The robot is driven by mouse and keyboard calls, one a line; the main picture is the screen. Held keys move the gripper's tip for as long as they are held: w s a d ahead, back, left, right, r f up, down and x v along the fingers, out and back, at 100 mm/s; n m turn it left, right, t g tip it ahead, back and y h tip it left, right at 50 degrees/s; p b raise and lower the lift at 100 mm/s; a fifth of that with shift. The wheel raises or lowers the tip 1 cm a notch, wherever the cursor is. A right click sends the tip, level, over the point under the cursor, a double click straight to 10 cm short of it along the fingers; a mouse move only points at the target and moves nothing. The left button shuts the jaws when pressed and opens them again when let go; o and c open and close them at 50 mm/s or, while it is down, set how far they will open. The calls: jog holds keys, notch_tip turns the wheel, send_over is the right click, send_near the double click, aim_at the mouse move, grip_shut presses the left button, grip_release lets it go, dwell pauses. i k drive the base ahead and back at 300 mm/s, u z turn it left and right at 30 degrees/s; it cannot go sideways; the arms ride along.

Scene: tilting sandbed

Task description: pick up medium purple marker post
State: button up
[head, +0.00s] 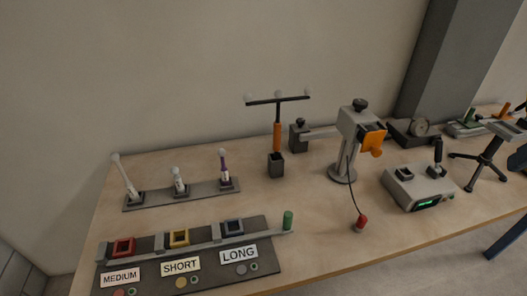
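The purple marker post (224,168) stands nearly upright at the right end of a dark grey rack strip (203,194) on the table's left side. It has a pale ball on top and a purple shaft with a white part. A taller whitish post (126,177) leans slightly at the strip's left end. A shorter whitish post (179,182) stands in the middle. In height the purple post looks between these two. All three sit in dark square sockets, so their lower ends are hidden. My gripper is not in view.
In front lies a board with red (123,247), yellow (179,238) and blue (233,228) square frames, labelled MEDIUM, SHORT and LONG. Right of the posts stand an orange-handled T-shaped tool (277,137) and a grey-orange stand (352,130). A wall rises behind.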

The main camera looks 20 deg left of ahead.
aim_at(222, 153)
jog(key=u, duration=0.8)
jog(key=i, duration=0.1)
jog(key=z, duration=1.7)
jog(key=k, duration=2.2)
jog(key=u, duration=1.15)
jog(key=i, duration=1)
jog(key=z, duration=0.1)
